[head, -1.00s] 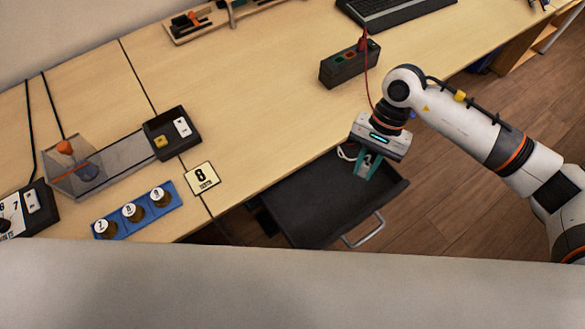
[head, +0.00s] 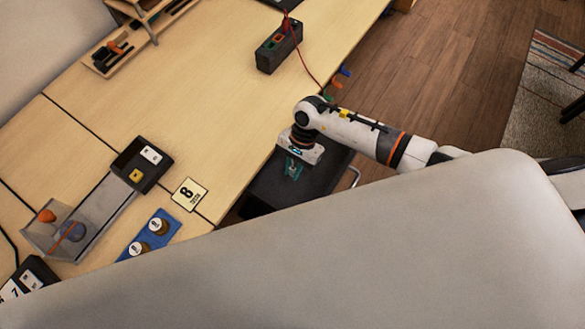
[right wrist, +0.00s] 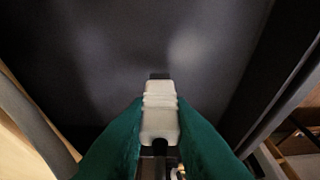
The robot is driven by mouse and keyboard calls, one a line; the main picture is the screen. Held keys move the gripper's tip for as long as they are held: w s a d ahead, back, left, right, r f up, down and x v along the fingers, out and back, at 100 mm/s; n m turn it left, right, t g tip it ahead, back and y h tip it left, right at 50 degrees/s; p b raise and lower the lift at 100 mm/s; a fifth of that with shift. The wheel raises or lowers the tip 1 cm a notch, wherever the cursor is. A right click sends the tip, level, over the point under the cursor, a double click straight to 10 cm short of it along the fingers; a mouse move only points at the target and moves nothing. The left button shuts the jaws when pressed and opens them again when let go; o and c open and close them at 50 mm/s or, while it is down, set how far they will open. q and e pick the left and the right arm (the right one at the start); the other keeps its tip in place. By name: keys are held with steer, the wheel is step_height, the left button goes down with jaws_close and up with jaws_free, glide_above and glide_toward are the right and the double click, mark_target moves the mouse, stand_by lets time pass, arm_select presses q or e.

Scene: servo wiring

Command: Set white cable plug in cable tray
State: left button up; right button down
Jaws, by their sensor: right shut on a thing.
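My right gripper (head: 293,172) has teal fingers and points down over the open black tray (head: 262,195) at the table's front edge. In the right wrist view, its two fingers are shut on the sides of a white plug (right wrist: 160,112) with a dark tip. A dark cable runs back from the plug between the fingers. The tray's dark floor (right wrist: 130,45) lies beyond the plug in that view; I cannot tell whether they touch. The plug cannot be made out in the head view. My left gripper is not in view.
A black box (head: 279,47) with a red cable stands on the table. The table's middle is clear.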

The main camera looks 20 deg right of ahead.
steer(key=shift+f, duration=0.95)
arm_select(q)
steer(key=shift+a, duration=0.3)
arm_select(e)
steer(key=shift+f, duration=0.15)
steer(key=c, duration=1.3)
jaws_free()
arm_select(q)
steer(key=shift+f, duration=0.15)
arm_select(e)
steer(key=shift+r, duration=0.3)
arm_select(q)
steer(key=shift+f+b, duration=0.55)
steer(key=shift+b, duration=0.2)
arm_select(e)
steer(key=v, duration=1.1)
steer(key=shift+r, duration=0.4)
